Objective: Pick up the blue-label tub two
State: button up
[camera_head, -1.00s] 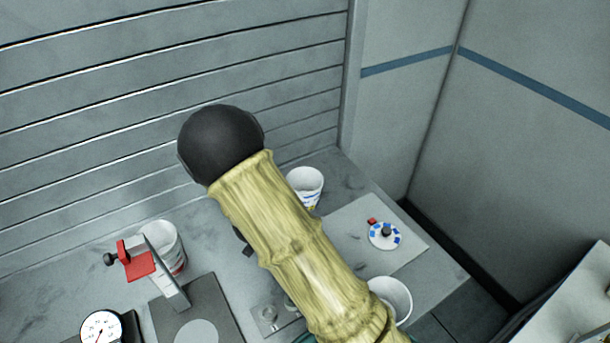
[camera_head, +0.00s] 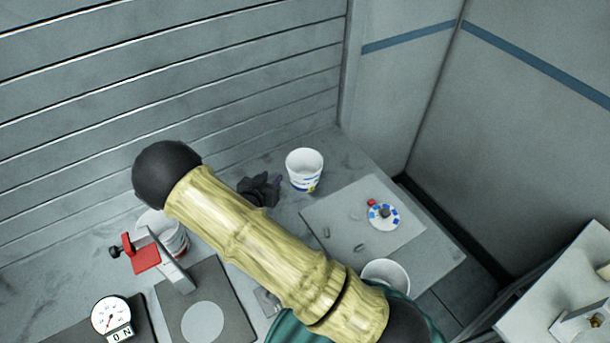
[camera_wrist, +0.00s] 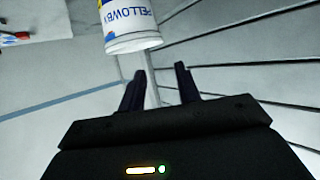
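A white tub (camera_head: 304,172) with blue marks and a yellow patch low on its side stands upright near the back of the table. A tub (camera_wrist: 130,25) with blue lettering and a yellow patch shows at the top of the wrist view, beyond the fingertips. My gripper (camera_head: 268,184) is just left of the tub in the head view, apart from it. In the wrist view my gripper (camera_wrist: 161,75) has its fingers spread with nothing between them. Another white tub (camera_head: 386,272) stands at the front right, its label hidden by my arm. I cannot read a number two.
A third tub (camera_head: 160,223) stands behind a red clamp (camera_head: 145,257) at left. A dial gauge (camera_head: 108,315) is at lower left. A grey mat (camera_head: 340,225) holds a blue-and-white disc (camera_head: 384,215). A slatted wall (camera_head: 200,80) rises behind the table.

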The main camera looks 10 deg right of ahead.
jog(key=b, duration=0.2)
send_near(287, 158)
jog(key=x, duration=0.3)
jog(key=shift+w+d+f, duration=0.25)
jog(key=shift+w, duration=0.1)
jog(key=shift+w, duration=0.1)
jog(key=b+x, duration=0.1)
jog(key=x, duration=0.3)
jog(key=shift+d+f, duration=0.15)
jog(key=shift+d, duration=0.15)
jog(key=shift+w+f+b, duration=0.15)
jog(key=shift+w+b, duration=0.15)
jog(key=shift+w, duration=0.05)
jog(key=shift+s, duration=0.15)
jog(key=shift+c, duration=0.2)
